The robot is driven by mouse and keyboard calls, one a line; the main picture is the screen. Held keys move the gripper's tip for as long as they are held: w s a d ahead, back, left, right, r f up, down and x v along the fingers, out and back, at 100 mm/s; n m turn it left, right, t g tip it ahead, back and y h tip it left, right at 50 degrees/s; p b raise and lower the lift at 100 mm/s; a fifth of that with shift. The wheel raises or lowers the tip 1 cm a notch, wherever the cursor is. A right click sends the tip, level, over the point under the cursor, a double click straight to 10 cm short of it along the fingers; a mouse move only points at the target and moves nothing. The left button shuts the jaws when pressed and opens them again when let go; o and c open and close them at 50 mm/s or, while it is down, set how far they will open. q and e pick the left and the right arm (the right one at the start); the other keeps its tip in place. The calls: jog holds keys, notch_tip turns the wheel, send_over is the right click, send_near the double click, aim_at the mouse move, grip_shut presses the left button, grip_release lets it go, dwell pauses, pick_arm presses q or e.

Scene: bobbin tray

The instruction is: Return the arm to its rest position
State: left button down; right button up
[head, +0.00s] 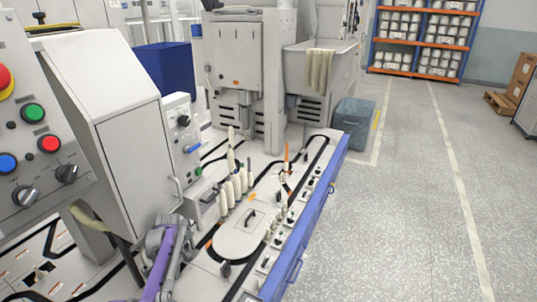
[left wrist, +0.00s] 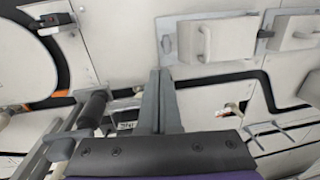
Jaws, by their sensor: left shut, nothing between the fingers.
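My left gripper (head: 172,224) is low in the head view, at the end of my purple and grey arm, over the left side of the white machine bed (head: 245,240). In the left wrist view its two grey fingers (left wrist: 160,74) are together with nothing between them. Several cream bobbins (head: 236,186) stand upright on the bed, beyond and to the right of the gripper and apart from it. My right gripper is not in view.
A control panel with red, green and blue buttons (head: 32,112) and a grey cabinet (head: 107,120) stand close on the left. The bed has a blue front edge (head: 310,232). A grey-blue bin (head: 353,120) stands at its far end. The floor (head: 410,220) on the right is clear.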

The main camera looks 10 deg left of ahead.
pick_arm(q)
jog(key=s+d+r+m+t, duration=0.1)
jog(key=s+d+r+m, duration=0.3)
jog(key=s+d+r, duration=0.35)
jog(key=s+d+r+m+t, duration=0.2)
jog(key=s+d+r+m, duration=0.15)
jog(key=d+r, duration=0.6)
jog(key=s+d+f+m+t, duration=0.1)
jog(key=s+d+m, duration=0.3)
jog(key=s, duration=0.8)
jog(key=s+d+m+t, duration=0.25)
jog(key=s+d, duration=0.25)
jog(key=s, duration=0.6)
notch_tip(320, 180, up, 25)
jog(key=p, duration=2.2)
jog(key=shift+w+m, duration=0.3)
jog(key=shift+w, duration=0.05)
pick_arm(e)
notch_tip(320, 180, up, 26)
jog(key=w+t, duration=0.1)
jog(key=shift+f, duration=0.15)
